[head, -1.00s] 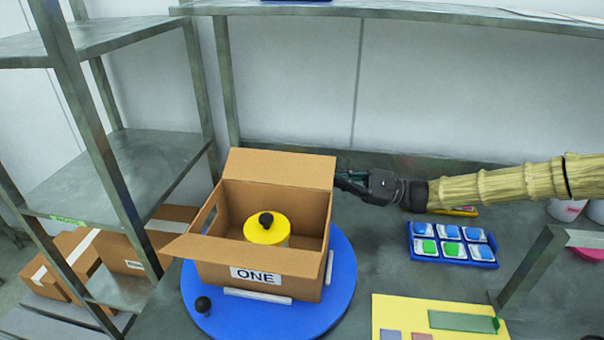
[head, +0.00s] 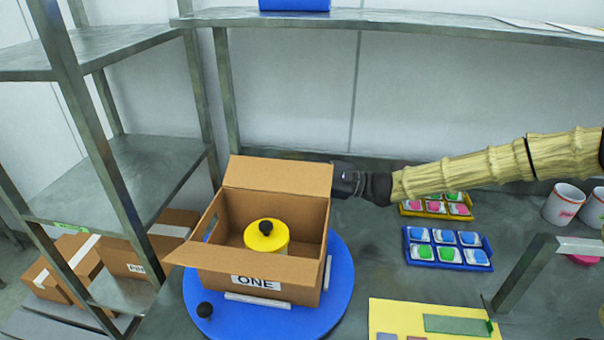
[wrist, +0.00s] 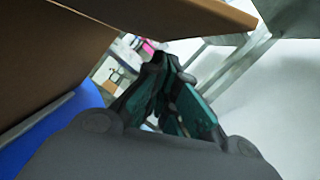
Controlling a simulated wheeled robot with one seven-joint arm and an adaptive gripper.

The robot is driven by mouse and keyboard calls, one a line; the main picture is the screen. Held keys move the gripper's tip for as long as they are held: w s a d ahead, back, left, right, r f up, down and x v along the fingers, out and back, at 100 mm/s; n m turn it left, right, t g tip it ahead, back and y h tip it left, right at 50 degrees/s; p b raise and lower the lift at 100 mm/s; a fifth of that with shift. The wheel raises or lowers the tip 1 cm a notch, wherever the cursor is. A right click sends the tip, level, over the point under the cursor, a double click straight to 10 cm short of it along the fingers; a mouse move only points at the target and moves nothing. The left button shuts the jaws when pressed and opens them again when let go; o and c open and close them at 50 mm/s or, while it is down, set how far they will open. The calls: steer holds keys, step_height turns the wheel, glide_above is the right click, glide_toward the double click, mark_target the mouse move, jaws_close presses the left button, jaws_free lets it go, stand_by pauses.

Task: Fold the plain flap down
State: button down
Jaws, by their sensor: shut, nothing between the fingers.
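An open cardboard box (head: 308,245) labelled "ONE" stands on a blue round turntable (head: 340,285). Its plain back flap (head: 278,175) stands up, leaning back. Its front flap (head: 235,262) sticks outward above the label. A yellow drum (head: 266,238) with a black knob sits inside the box. My gripper reaches in from the right behind the back flap's right edge; its fingers are hidden there in the head view. In the wrist view my gripper (wrist: 168,66) is shut and empty, with cardboard (wrist: 70,50) close above and left. I cannot tell whether they touch.
A blue tray (head: 448,248) and a yellow tray (head: 437,206) of coloured packs lie to the right. Mugs (head: 564,204) stand farther right. A metal post (head: 522,272) stands near the yellow board (head: 385,318). Shelving (head: 110,185) borders the left; an upper shelf (head: 400,32) spans the back.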

steer(key=shift+s+a+r, duration=0.1)
steer(key=shift+r, duration=0.2)
stand_by(0.4)
steer(key=shift+r+n+b, duration=0.25)
steer(key=shift+n+b, duration=0.05)
steer(key=shift+n, duration=0.2)
